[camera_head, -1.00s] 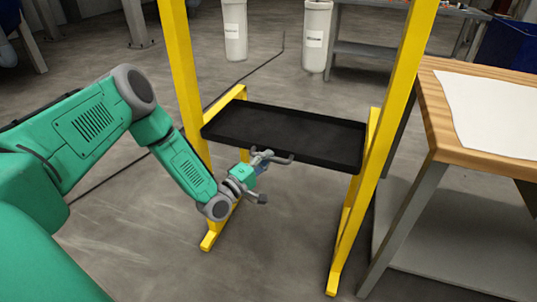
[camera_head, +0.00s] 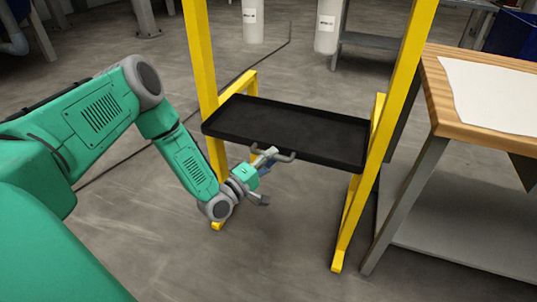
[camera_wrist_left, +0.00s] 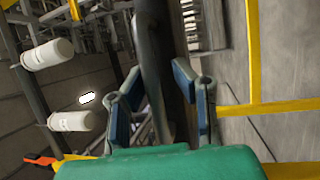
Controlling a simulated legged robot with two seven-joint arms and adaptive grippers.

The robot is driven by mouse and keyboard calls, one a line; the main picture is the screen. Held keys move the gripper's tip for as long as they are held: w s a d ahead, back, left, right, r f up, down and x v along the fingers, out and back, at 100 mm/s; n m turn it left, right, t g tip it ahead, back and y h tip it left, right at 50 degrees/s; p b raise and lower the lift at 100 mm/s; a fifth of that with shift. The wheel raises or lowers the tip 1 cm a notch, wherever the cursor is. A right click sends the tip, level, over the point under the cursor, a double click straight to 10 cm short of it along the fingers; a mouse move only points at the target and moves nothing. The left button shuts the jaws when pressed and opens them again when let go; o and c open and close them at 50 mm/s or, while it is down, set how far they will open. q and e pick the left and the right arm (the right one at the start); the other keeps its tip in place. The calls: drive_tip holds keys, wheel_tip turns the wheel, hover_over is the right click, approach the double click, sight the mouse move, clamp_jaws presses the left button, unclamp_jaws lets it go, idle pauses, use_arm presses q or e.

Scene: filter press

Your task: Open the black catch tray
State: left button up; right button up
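The black catch tray (camera_head: 290,124) is a shallow rectangular pan between the yellow posts, its front edge projecting toward me past the left post. A grey bar handle (camera_head: 285,158) sits on its front edge. My left gripper (camera_head: 262,164) is at the handle's left part. In the left wrist view, the blue-padded fingers of the left gripper (camera_wrist_left: 152,105) stand apart on either side of the dark handle bar (camera_wrist_left: 153,65), with visible gaps. My right gripper is out of view.
The yellow frame (camera_head: 361,185) stands on the floor around the tray. A wood-topped table (camera_head: 440,115) with a white sheet (camera_head: 490,92) is close on the right. White cylinders (camera_head: 328,25) stand behind. The floor in front of the tray is clear.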

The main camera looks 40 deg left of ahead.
use_arm(q)
drive_tip(key=shift+w, duration=0.15)
drive_tip(key=shift+r, duration=0.2)
drive_tip(key=shift+a, duration=0.15)
drive_tip(key=shift+s+a+f, duration=0.1)
drive_tip(key=shift+s+a, duration=0.05)
drive_tip(key=shift+s, duration=0.2)
drive_tip(key=v, duration=1.1)
drive_tip(key=shift+f, duration=0.2)
drive_tip(key=shift+s, duration=0.15)
